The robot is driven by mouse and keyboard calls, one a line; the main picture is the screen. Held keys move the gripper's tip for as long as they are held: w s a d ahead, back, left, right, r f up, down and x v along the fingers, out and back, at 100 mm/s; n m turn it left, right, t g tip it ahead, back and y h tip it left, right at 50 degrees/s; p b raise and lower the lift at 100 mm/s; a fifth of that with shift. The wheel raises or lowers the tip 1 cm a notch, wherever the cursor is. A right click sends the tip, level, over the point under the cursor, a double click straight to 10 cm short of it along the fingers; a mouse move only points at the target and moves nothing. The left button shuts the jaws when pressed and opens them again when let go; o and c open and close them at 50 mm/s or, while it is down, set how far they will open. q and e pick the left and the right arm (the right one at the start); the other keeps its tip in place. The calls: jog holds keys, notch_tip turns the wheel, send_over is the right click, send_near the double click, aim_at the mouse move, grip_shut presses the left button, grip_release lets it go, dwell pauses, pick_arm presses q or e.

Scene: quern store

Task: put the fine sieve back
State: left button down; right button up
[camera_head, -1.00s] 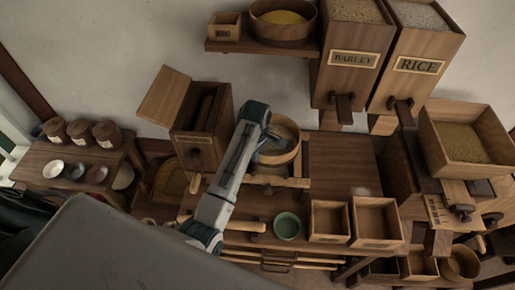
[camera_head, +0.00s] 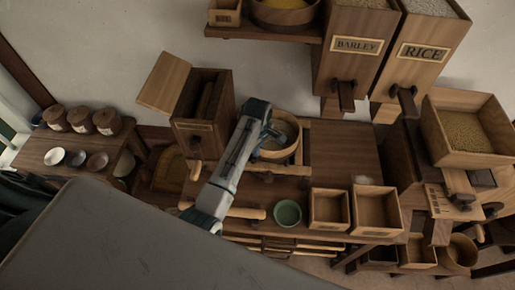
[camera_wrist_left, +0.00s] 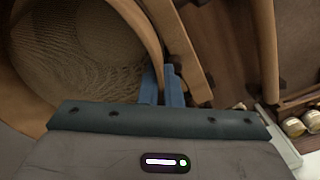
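The fine sieve (camera_head: 284,139) is a round wooden hoop, at the back of the brown worktable in the head view. In the left wrist view its mesh (camera_wrist_left: 75,45) and curved rim fill the upper left. My left gripper (camera_head: 270,131) is at the sieve's rim. In the left wrist view its blue fingers (camera_wrist_left: 162,88) are close together with the rim running between them, so it looks shut on the rim. The fingers hide part of the rim. My right gripper is in neither view.
Wooden rails (camera_head: 306,143) lie beside the sieve. A green bowl (camera_head: 288,213) and two open wooden boxes (camera_head: 376,211) stand at the table's front. A lidded wooden box (camera_head: 203,118) stands left of my arm. A shelf (camera_head: 262,33) and grain hoppers (camera_head: 353,45) hang above.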

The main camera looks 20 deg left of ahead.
pick_arm(q)
jog(key=shift+f, duration=0.6)
jog(key=c, duration=1.6)
grip_release()
jog(key=shift+o, duration=0.3)
notch_tip(320, 180, up, 7)
jog(key=b, duration=0.3)
notch_tip(320, 180, up, 3)
jog(key=shift+d+p, duration=0.15)
jog(key=shift+p, duration=0.8)
jog(key=shift+r+p, duration=0.45)
jog(key=shift+r, duration=0.05)
